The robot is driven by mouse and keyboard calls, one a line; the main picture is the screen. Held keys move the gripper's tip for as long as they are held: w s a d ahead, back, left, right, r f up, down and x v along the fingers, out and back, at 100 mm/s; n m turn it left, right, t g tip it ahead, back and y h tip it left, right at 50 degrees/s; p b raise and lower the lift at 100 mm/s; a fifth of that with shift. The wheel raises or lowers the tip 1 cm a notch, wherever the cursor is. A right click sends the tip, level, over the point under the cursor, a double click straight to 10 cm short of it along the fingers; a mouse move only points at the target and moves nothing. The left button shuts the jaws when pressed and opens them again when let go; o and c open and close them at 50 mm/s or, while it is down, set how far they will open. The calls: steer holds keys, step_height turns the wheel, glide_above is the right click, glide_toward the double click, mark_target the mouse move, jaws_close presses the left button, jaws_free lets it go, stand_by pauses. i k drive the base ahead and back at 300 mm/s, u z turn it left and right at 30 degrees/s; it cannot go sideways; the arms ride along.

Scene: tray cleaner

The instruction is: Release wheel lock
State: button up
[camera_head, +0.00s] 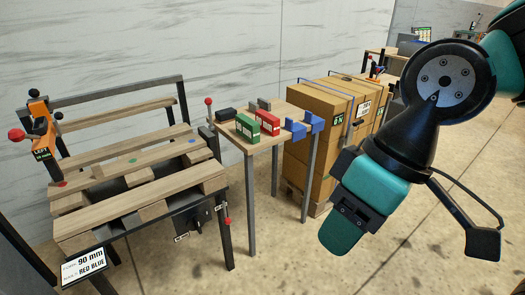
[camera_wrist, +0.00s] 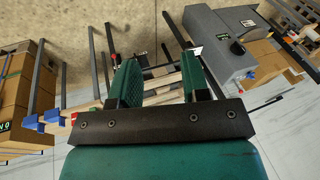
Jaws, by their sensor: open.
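No part is clearly marked as the wheel lock. A small red-handled lever (camera_head: 227,221) hangs on a dark bracket at the front right leg of the slatted wooden rack (camera_head: 150,212). Another lever with a red ball knob (camera_head: 208,101) stands upright behind the small table. An orange clamp (camera_head: 39,125) with a red ball sits at the rack's left end. My gripper (camera_head: 350,225) is raised at the right, well apart from all of these. In the wrist view its two green fingers (camera_wrist: 158,75) are spread, with nothing held between them.
A small wooden table (camera_head: 258,146) holds a green box (camera_head: 247,127), a red box (camera_head: 268,122) and blue blocks (camera_head: 296,130). Strapped cartons (camera_head: 318,110) stand on a pallet behind it. A sign reading 90 mm (camera_head: 83,267) is at the front left. The floor in front is clear.

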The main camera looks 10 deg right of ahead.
mark_target(228, 221)
steer(key=z, duration=0.05)
steer(key=k, duration=0.65)
steer(key=u, duration=0.55)
steer(key=i, duration=1.55)
steer(key=z, duration=0.25)
